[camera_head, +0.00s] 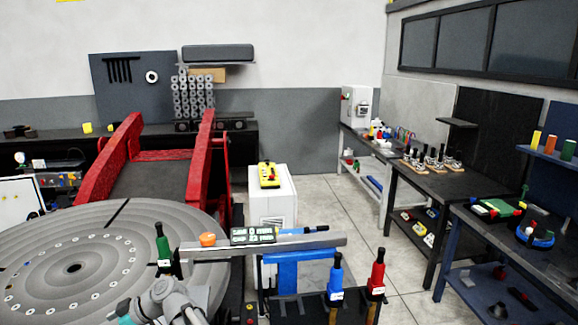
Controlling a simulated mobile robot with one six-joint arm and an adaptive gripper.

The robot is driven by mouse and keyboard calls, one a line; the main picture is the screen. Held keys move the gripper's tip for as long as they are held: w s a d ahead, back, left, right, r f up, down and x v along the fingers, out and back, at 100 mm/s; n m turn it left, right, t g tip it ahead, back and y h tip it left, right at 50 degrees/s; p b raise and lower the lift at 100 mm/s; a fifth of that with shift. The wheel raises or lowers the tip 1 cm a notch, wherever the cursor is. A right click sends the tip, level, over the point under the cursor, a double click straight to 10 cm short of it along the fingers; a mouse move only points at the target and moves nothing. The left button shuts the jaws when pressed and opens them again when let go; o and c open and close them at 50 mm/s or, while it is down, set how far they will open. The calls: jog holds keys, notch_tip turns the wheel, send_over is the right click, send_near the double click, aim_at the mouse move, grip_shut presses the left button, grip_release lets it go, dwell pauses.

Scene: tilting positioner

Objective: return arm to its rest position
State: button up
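Part of my arm, light grey with a teal cap, shows at the bottom edge of the head view, left of centre. It is in front of the right edge of the large round grey positioner table (72,235). No gripper fingers can be made out, so I cannot see whether my gripper holds anything. The lower part of the arm is cut off by the picture edge.
A grey beam (312,242) with an orange knob (207,239) runs close behind my arm. Green, blue (336,275) and red (377,272) handled tools stand nearby. A white cabinet (272,205) carries a yellow pendant. Workbenches (455,183) line the right; floor between is clear.

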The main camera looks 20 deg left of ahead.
jog(key=w+d+f+m+t+h+b, duration=0.15)
jog(key=w+d+f+m, duration=0.25)
jog(key=w+d, duration=0.7)
jog(key=w+d+f+m+t+h+b, duration=0.1)
jog(key=w+d+f+m+t+b, duration=0.15)
jog(key=w+d+f+m, duration=0.75)
jog(key=w+d+r+n+t+h+b, duration=0.1)
jog(key=w+d+n+t, duration=0.3)
jog(key=d, duration=1.3)
jog(key=d+f+m+h+b, duration=0.2)
jog(key=d+m, duration=0.5)
jog(key=d, duration=1.3)
jog(key=d+f+m+h+b, duration=0.2)
jog(key=d+m, duration=0.6)
jog(key=d, duration=1.2)
notch_tip(320, 180, down, 3)
jog(key=s+h, duration=0.1)
jog(key=h, duration=0.1)
jog(key=shift+d+f+h, duration=0.15)
jog(key=shift+d+h, duration=0.15)
jog(key=shift+h, duration=0.05)
